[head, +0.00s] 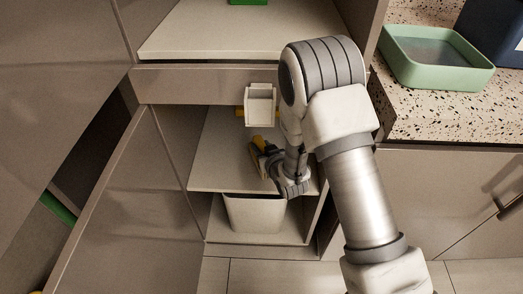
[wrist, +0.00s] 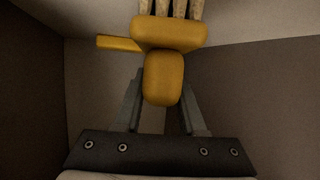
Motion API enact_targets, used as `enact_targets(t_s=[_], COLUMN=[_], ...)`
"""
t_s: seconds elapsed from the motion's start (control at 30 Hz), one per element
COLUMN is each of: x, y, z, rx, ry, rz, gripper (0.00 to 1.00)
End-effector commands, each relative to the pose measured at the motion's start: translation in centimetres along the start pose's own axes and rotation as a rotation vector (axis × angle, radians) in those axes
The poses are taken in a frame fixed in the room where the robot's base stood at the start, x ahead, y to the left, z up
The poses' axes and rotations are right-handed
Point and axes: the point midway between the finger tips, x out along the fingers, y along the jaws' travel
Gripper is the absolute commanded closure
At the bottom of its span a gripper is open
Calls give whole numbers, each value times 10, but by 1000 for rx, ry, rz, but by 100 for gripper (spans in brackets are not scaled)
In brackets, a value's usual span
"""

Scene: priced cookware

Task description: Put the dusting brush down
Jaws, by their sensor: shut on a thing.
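The dusting brush (wrist: 163,78) has a yellow handle and head with pale bristles at the far end. In the wrist view its handle sits between the two fingers of my gripper (wrist: 162,90), which is shut on it. In the head view my gripper (head: 270,165) is inside the open cabinet, above the middle shelf (head: 222,165), and a yellow part of the brush (head: 257,144) shows at its tip. I cannot tell whether the brush touches the shelf. My arm hides the right side of the cabinet.
A small white open-topped thing (head: 261,106) is just beyond the brush, with yellow beside it. A pale bin (head: 256,214) stands below the shelf. The cabinet door (head: 125,215) is open at left. A green tray (head: 437,75) sits on the speckled counter (head: 425,118).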

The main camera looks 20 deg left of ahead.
Motion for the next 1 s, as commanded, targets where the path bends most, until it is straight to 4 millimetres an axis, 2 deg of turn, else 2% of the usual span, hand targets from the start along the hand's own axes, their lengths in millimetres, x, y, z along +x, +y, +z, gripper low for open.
enact_targets(t_s=[0.37, 0.4, 0.53, 0.57, 0.93, 1.0], x=[2, 3, 2, 2, 1, -8], y=[0, 0, 0, 0, -1, 0], z=[5, 5, 5, 5, 1, 2], rx=[1, 0, 0, 0, 0, 1], ry=[2, 2, 2, 2, 2, -2], rz=[0, 0, -1, -1, -1, 0], gripper=[100, 57, 33, 30, 30, 30])
